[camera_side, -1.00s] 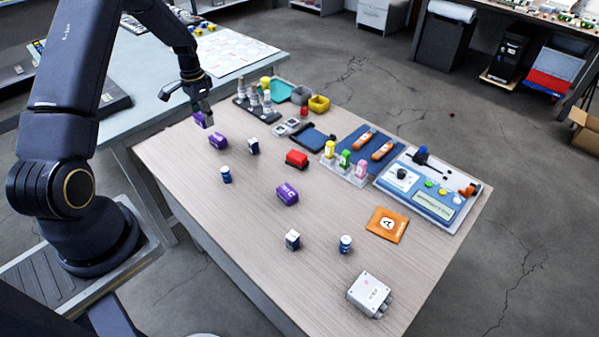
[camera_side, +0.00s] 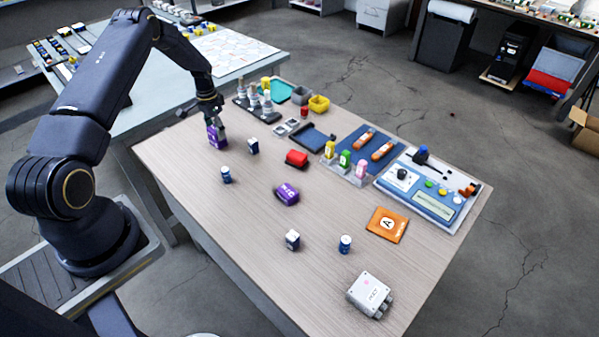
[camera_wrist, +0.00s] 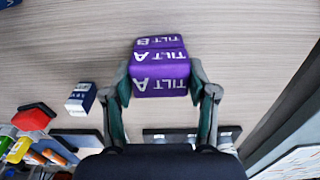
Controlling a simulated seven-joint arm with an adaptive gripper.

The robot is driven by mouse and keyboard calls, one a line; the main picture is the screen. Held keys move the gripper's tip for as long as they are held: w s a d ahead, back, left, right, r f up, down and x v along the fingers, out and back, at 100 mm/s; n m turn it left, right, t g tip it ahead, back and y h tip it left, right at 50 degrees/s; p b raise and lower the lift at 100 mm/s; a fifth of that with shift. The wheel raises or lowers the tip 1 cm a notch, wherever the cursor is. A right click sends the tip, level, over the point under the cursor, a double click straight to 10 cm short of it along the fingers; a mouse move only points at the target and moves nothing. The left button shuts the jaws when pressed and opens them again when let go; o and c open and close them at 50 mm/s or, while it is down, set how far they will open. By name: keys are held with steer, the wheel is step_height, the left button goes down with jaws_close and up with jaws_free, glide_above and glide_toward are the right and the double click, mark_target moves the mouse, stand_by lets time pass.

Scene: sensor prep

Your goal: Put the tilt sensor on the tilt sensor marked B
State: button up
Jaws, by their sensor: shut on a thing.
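My gripper (camera_side: 212,119) is shut on the purple tilt sensor marked A (camera_wrist: 160,72), its fingers on either side of it in the wrist view. The purple tilt sensor marked B (camera_wrist: 158,42) shows just beyond it, partly hidden behind it. In the side view the two form one purple stack (camera_side: 217,138) near the table's left end, with the held sensor above. I cannot tell whether they touch or a small gap is left. Another purple block (camera_side: 287,194) lies apart in the middle of the table.
A small dark-and-white box (camera_side: 253,146) and a blue cylinder (camera_side: 226,175) stand near the stack. A red block (camera_side: 297,158) lies further right. Sensor stands in a dark rack (camera_side: 262,112) are behind. The front of the table holds a few scattered parts with bare wood between.

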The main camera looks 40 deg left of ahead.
mark_target(215, 128)
steer(key=o, duration=1.2)
steer(key=shift+f, duration=0.1)
steer(key=shift+o, duration=0.2)
step_height(215, 128, up, 12)
steer(key=d+r+t, duration=0.1)
steer(key=d+r, duration=1)
steer(key=r, duration=0.3)
steer(key=s+d+r+t, duration=0.2)
steer(key=s+d+r, duration=0.4)
steer(key=d, duration=0.2)
steer(key=s+d+r+t, duration=0.1)
steer(key=s+d+r, duration=0.5)
steer(key=d, duration=0.2)
steer(key=s+d+f+t, duration=0.1)
steer(key=s+d, duration=0.5)
steer(key=s, duration=0.4)
steer(key=shift+f+t, duration=0.3)
steer(key=shift+f, duration=0.1)
